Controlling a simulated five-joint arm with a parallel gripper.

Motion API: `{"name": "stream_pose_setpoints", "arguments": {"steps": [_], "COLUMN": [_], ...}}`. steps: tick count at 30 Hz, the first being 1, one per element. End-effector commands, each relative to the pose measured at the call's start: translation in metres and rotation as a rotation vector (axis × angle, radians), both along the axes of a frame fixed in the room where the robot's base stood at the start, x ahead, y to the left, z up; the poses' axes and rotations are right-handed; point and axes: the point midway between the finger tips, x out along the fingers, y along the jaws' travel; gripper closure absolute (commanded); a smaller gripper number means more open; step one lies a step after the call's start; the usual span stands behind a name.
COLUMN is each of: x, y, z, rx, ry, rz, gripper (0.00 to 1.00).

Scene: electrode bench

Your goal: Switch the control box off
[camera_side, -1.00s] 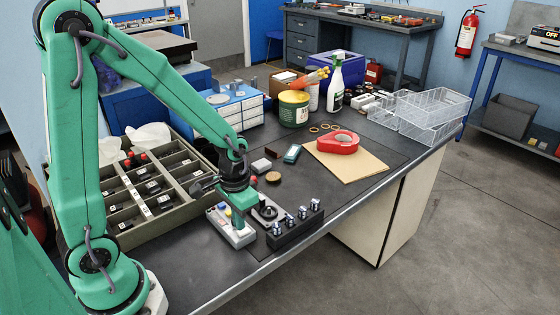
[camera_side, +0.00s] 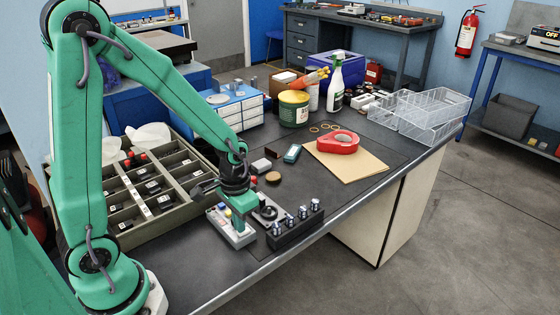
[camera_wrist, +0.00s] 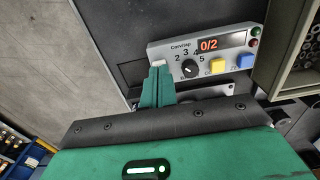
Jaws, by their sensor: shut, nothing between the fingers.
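The control box (camera_side: 231,232) is a light grey case on the near edge of the bench. In the wrist view the control box (camera_wrist: 180,50) shows a red lit display reading 0/2, a black dial (camera_wrist: 189,68) with numbers around it, a yellow button (camera_wrist: 217,66) and a blue button (camera_wrist: 244,61). A red and a green round light or button sit at its right end. My gripper (camera_wrist: 157,68) is shut and empty, its tips over the box's left end and hiding part of it. In the side view my gripper (camera_side: 238,224) is at the box; contact cannot be told.
A black block with several metal-topped posts (camera_side: 292,228) stands close right of the box. A round-topped dark device (camera_side: 268,211) sits beside my gripper. A compartment tray (camera_side: 125,208) lies to the left. Red tape dispenser (camera_side: 337,142) and brown sheet lie farther right.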

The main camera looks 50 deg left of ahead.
Motion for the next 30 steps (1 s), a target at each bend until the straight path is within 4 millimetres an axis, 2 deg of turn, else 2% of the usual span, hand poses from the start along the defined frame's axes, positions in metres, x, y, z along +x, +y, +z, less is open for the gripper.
{"name": "stream_pose_setpoints", "arguments": {"steps": [30], "x": [0.0000], "y": [0.0000], "z": [-0.0101], "rx": [0.000], "ry": [0.000], "rz": [0.000], "gripper": [1.00]}}
